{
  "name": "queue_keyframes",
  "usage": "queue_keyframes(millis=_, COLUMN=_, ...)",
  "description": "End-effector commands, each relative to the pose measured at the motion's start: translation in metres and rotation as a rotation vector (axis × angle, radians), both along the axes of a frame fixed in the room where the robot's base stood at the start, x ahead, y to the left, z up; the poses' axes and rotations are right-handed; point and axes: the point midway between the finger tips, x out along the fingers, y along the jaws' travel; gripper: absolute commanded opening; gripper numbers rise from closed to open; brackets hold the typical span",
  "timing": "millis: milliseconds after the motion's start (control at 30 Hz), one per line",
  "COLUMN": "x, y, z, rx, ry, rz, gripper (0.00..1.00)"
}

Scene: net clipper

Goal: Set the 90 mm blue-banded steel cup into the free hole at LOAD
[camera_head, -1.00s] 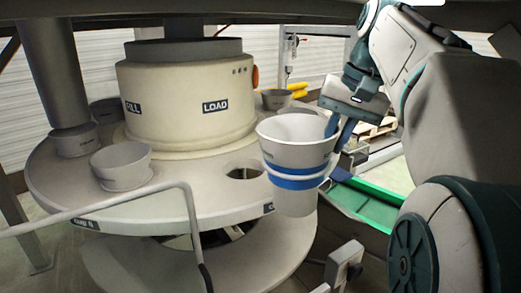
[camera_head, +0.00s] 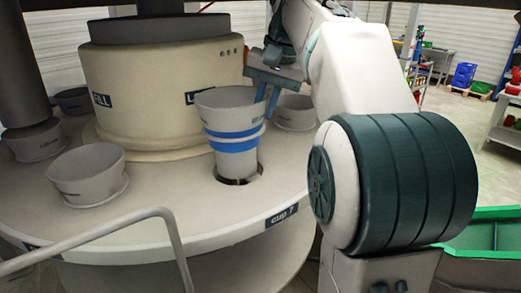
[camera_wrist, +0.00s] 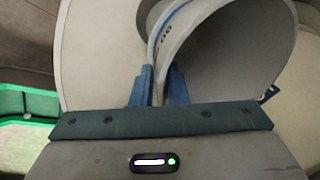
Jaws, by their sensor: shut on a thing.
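The steel cup with blue bands (camera_head: 231,142) stands about upright over the hole (camera_head: 238,180) in the round table (camera_head: 150,222). Its lower end reaches the hole opening; how far in it sits I cannot tell. My gripper (camera_head: 267,95) is shut on the cup's wall at the right side of its rim. In the wrist view, the blue fingers (camera_wrist: 158,86) pinch the wall of the cup (camera_wrist: 225,55), one finger on each side. The LOAD label (camera_head: 203,97) on the cream drum behind is partly covered by the cup.
Other grey cups sit in the table, one front left (camera_head: 88,174), one at the right behind my gripper (camera_head: 295,112). A bent metal rail (camera_head: 110,232) crosses the front left. A green chute (camera_head: 485,232) is at the lower right.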

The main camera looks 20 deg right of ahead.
Motion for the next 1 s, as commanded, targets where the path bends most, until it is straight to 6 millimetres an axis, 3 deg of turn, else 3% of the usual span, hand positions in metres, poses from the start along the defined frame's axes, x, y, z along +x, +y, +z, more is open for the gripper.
queue_keyframes(millis=33, x=-0.001, y=-0.001, z=-0.012, rx=0.0, ry=-0.004, rz=-0.003, gripper=0.0)
queue_keyframes(millis=400, x=-0.002, y=-0.002, z=-0.058, rx=0.0, ry=-0.005, rz=-0.004, gripper=0.0)
queue_keyframes(millis=833, x=-0.002, y=-0.002, z=-0.076, rx=0.0, ry=-0.004, rz=-0.002, gripper=0.0)
queue_keyframes(millis=1000, x=-0.002, y=-0.002, z=-0.092, rx=0.0, ry=-0.005, rz=-0.003, gripper=0.0)
